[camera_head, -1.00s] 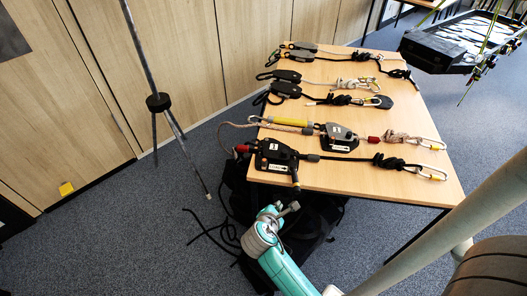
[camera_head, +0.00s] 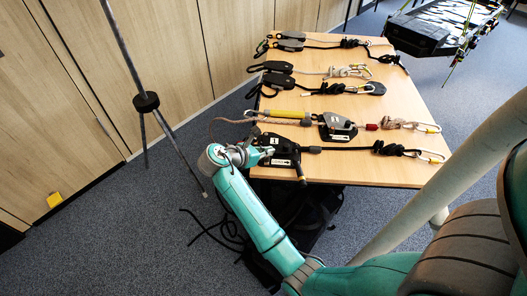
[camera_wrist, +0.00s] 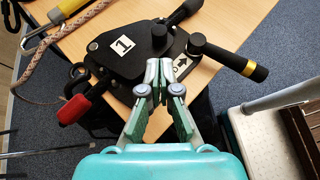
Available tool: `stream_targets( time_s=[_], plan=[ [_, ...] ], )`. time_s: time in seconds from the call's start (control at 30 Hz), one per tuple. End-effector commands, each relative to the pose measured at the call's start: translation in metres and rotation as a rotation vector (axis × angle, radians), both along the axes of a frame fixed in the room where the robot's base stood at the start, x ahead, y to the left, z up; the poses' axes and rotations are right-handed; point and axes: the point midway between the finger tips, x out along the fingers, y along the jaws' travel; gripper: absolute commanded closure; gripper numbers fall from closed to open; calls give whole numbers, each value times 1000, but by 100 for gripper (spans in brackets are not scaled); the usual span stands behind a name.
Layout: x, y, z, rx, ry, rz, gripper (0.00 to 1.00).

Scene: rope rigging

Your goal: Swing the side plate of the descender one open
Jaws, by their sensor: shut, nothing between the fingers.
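Descender one (camera_head: 280,150) is a black device lying at the table's near left corner. In the wrist view its black side plate (camera_wrist: 125,55) carries a white label "1" and lies over most of the body. A lighter part with an arrow mark (camera_wrist: 182,68) shows past the plate's right side. A black handle with a gold ring (camera_wrist: 235,62) sticks out to the right, and a red part (camera_wrist: 75,108) to the left. My gripper (camera_wrist: 168,68) is shut and empty, its fingertips at the plate's near edge; I cannot tell whether they touch. It also shows in the head view (camera_head: 256,153).
A second descender (camera_head: 336,127) with a rope and yellow sleeve lies just behind. Several more devices, ropes and carabiners lie further back on the table (camera_head: 400,110). A tripod leg stands at the left. A black bag lies under the near edge.

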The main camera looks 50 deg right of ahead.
Motion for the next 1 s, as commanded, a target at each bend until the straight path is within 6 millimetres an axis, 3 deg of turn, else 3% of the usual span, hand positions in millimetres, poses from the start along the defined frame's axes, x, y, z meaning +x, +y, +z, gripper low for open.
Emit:
stream_targets(
  time_s=[0.2,0.4,1.0],
  plan=[
    [-8,-32,-19,1,1,-2,100],
    [-11,-48,-28,0,0,-1,100],
    [-12,-53,-31,1,-1,18,100]
  ],
)
